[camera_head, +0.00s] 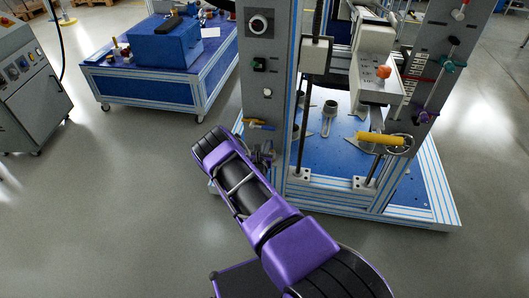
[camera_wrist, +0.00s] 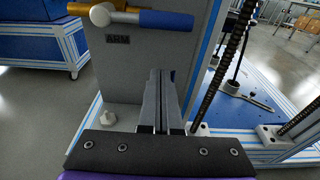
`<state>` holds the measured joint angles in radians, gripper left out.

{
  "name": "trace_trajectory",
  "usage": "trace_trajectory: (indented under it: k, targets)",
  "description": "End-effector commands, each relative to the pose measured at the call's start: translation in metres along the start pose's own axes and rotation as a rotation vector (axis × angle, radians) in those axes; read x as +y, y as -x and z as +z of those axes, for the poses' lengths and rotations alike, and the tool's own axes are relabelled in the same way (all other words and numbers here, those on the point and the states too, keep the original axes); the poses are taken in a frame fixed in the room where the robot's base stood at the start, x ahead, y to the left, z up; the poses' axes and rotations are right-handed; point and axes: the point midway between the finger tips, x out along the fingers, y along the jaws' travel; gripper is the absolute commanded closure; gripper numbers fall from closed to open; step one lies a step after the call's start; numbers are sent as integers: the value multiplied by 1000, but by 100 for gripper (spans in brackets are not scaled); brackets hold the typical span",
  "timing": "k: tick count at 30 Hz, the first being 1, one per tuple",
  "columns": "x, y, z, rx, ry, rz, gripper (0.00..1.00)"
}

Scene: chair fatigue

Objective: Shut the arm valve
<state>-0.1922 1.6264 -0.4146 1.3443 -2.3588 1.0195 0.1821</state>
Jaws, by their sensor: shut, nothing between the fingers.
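The arm valve sits on the grey panel, above a label reading "ARM" (camera_wrist: 117,39). Its gold body (camera_wrist: 150,4) is at the top of the wrist view, cut by the edge. Its blue-tipped handle (camera_wrist: 166,19) lies about level, pointing right from a pale round hub (camera_wrist: 101,15). In the head view the blue handle (camera_head: 263,127) shows small beside the yellow body (camera_head: 251,120). My gripper (camera_wrist: 160,74) is shut and empty, its fingertips below the blue handle and apart from it in the picture. The gripper (camera_head: 264,147) is partly hidden by my wrist in the head view.
The test frame's grey panel (camera_head: 262,75) stands in front, with a dial (camera_head: 260,23) higher up. A yellow-handled part (camera_head: 382,139) sticks out at the right. A blue-topped cart (camera_head: 150,85) and a grey cabinet (camera_head: 30,90) stand left. Open floor lies between.

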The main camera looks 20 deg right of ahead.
Motion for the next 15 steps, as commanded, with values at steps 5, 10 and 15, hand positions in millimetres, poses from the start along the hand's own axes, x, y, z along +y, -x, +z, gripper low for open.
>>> trace_trajectory:
  k: [5,10,15]
  targets:
    - [0,-25,3,-2,-1,-1,100]
    - [1,-16,23,-1,0,0,100]
    - [1,-12,35,0,0,0,100]
